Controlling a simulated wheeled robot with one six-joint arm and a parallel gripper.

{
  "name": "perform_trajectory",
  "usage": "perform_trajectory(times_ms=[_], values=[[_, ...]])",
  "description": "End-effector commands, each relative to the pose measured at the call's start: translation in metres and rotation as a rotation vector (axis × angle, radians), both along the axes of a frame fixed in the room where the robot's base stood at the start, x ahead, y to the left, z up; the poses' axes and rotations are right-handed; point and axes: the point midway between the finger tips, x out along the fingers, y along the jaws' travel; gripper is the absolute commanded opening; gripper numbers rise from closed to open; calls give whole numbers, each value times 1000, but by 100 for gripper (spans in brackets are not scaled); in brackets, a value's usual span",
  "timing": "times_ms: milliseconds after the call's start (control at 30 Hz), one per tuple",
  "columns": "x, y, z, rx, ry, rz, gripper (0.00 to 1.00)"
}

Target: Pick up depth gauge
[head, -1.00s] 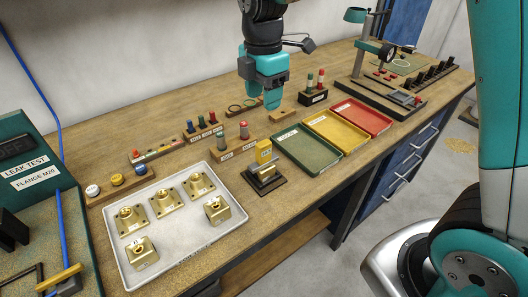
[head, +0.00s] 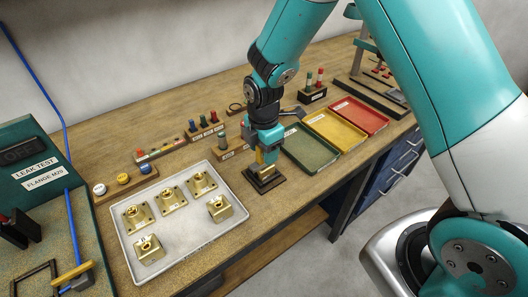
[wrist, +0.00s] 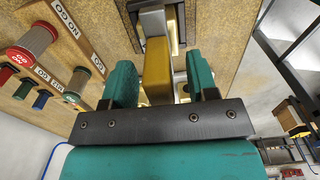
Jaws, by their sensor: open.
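The yellow gauge body, which I take to be the depth gauge (head: 261,157), stands upright on a dark base (head: 266,184) right of the tray of brass parts; my gripper hides most of it. My gripper (head: 267,150) is over it, pointing down. In the wrist view the yellow body (wrist: 158,72) lies between the two teal fingers (wrist: 161,82), with a visible gap on each side. The fingers are open and not closed on it. A grey metal part (wrist: 153,22) of the gauge or its stand shows beyond.
A white tray (head: 182,247) holds several brass flanges (head: 137,218) to the left. Plug gauges stand in wooden racks (head: 207,134) behind. Green (head: 310,156), yellow (head: 333,134) and red (head: 362,116) trays lie to the right. The bench front edge is close.

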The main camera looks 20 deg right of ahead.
Motion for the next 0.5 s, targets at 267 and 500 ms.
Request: perform_trajectory(times_ms=[267, 500], values=[[1, 0, -2, 1, -2, 0, 46], [1, 0, -2, 1, -2, 0, 0]])
